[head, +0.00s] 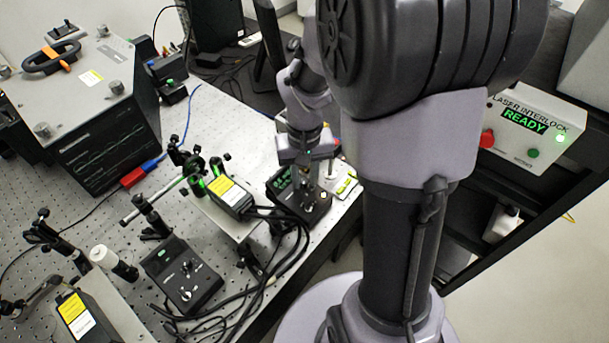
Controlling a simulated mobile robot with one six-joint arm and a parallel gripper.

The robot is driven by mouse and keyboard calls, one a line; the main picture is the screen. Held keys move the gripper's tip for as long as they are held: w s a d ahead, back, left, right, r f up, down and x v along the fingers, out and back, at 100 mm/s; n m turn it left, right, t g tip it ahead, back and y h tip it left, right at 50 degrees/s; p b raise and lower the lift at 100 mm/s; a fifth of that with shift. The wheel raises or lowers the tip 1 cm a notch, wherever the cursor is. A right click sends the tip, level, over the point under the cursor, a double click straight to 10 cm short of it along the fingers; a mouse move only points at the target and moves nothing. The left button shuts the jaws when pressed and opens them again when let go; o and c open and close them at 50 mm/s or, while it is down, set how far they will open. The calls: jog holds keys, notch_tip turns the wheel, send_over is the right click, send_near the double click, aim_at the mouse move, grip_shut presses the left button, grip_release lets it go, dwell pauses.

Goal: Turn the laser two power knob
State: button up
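A black control box (281,185) with a lit green display stands near the right edge of the optical bench. My gripper (311,192) points down over this box, with its fingertips at the small knobs on the box's top. The fingers and the arm cover part of the box, and I cannot tell whether they are closed around a knob. The labels are too small to tell which box belongs to laser two.
Laser heads with yellow labels (232,195) (75,312) stand on the perforated bench (110,200). Black cables run along its front edge. A large instrument (95,115) stands at back left. At right, a laser interlock box (530,130) reads READY with a green light.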

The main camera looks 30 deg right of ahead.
aim_at(304, 181)
jog(key=shift+o, duration=0.9)
notch_tip(304, 181, up, 17)
jog(key=p, duration=0.7)
jog(key=shift+r, duration=0.2)
jog(key=s+a+t+y+b, duration=0.2)
jog(key=s+a+t+b, duration=0.3)
jog(key=s+a, duration=0.7)
jog(key=shift+a+f+t+b, duration=0.35)
jog(key=shift+a+b, duration=0.35)
jog(key=shift+a, duration=0.35)
